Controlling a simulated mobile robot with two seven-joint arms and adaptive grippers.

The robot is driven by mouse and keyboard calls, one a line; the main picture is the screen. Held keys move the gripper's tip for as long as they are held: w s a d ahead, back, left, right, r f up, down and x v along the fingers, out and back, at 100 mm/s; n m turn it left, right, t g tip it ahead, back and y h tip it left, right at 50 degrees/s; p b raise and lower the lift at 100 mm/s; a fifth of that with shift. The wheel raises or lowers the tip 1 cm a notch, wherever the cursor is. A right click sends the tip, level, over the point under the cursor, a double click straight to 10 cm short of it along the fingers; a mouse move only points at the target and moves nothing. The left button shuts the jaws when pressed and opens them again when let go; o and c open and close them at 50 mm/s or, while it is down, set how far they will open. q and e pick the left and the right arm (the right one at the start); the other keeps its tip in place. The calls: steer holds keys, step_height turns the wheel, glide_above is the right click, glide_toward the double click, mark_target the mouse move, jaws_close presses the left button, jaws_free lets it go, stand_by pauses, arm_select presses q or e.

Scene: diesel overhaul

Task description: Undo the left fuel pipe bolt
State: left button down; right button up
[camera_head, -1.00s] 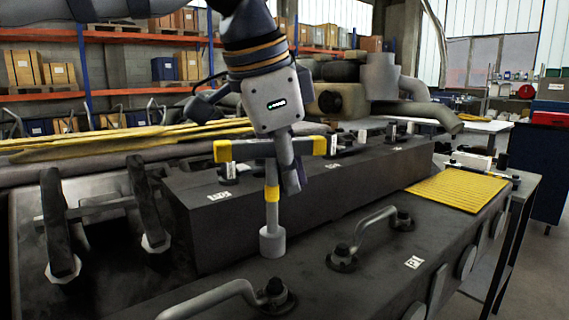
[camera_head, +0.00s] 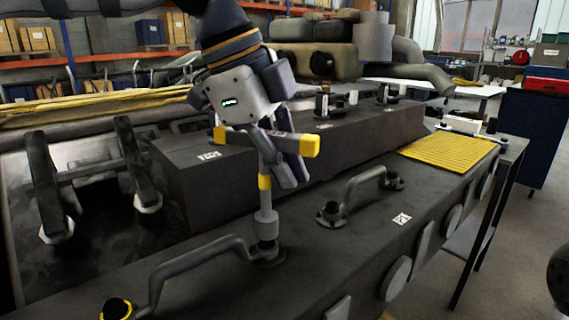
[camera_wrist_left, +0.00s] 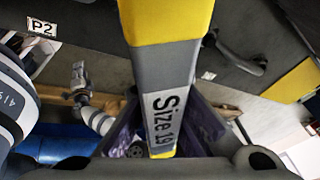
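My left gripper (camera_head: 284,160) is shut on the handle of a grey and yellow T-handle socket wrench (camera_head: 264,183), labelled "Size 19" in the left wrist view (camera_wrist_left: 165,110). The wrench points down, slightly tilted. Its socket is at the bolt on the right end of the nearest grey fuel pipe (camera_head: 195,262) and hides that bolt. Whether it is fully seated I cannot tell. A dark bolt with a yellow ring (camera_head: 117,308) is at this pipe's left end. A second fuel pipe (camera_head: 358,187) has a dark bolt at each end.
The dark engine block (camera_head: 370,245) fills the foreground, with a raised block (camera_head: 230,175) behind the wrench. A yellow ribbed mat (camera_head: 450,153) lies at its right end. Upright rocker-like arms (camera_head: 45,185) stand at the left.

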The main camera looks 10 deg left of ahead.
arm_select(q)
steer(key=m+g, duration=0.1)
steer(key=m, duration=0.2)
steer(key=s+m+g, duration=0.1)
steer(key=m, duration=0.2)
steer(key=shift+s+h, duration=0.2)
steer(key=shift+h, duration=0.1)
stand_by(0.3)
steer(key=shift+f, duration=0.9)
